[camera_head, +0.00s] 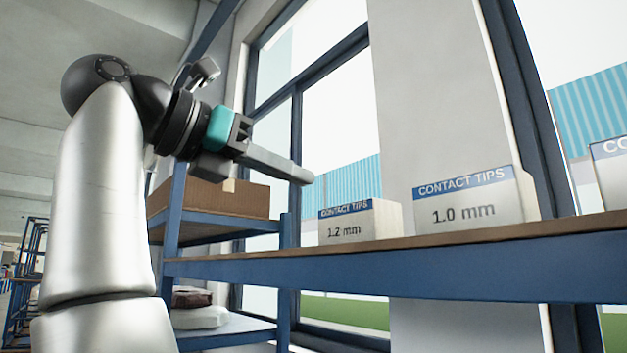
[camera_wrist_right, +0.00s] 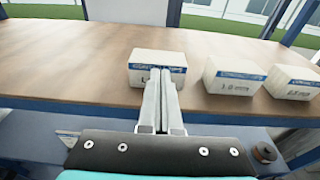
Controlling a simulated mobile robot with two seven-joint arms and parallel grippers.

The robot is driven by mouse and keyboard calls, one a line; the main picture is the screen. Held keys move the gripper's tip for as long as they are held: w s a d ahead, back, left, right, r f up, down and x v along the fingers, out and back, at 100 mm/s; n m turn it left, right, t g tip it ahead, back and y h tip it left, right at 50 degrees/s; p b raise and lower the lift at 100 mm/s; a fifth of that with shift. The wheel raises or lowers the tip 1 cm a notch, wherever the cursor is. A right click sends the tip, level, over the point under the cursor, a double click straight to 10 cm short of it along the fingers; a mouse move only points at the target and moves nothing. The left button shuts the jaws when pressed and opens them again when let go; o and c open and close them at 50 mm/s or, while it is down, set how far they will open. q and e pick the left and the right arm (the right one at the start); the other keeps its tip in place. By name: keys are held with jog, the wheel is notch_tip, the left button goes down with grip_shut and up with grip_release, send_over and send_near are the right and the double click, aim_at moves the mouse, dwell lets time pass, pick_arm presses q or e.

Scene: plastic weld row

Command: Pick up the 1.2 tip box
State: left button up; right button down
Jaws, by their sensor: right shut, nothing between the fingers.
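The 1.2 mm contact tips box (camera_head: 360,222) is white with a blue label band and stands upright on the wood-topped shelf. In the right wrist view the box (camera_wrist_right: 150,58) stands straight ahead, its label partly hidden behind my fingers. My right gripper (camera_head: 308,178) is shut and empty, with its fingers pointing right, above and to the left of the box in the head view. In the wrist view the gripper (camera_wrist_right: 171,74) overlaps the box front, but I cannot tell the remaining gap. My left gripper is not in view.
The 1.0 mm box (camera_head: 470,198) stands right of the 1.2 mm box, with another box (camera_head: 611,170) further right. The shelf's blue front rail (camera_head: 430,270) runs below them. A cardboard box (camera_head: 225,198) sits on a rack behind. The shelf left of the 1.2 mm box (camera_wrist_right: 60,65) is clear.

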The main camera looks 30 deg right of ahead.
jog(key=p, duration=0.1)
send_over(358, 227)
jog(key=w+d, duration=0.2)
jog(key=w, duration=0.1)
jog(key=shift+s+a, duration=0.15)
jog(key=shift+a, duration=0.1)
jog(key=shift+d+f, duration=0.15)
jog(key=shift+d, duration=0.05)
jog(key=shift+f, duration=0.25)
jog(key=shift+a+f, duration=0.15)
jog(key=shift+f, duration=0.35)
jog(key=shift+f, duration=0.1)
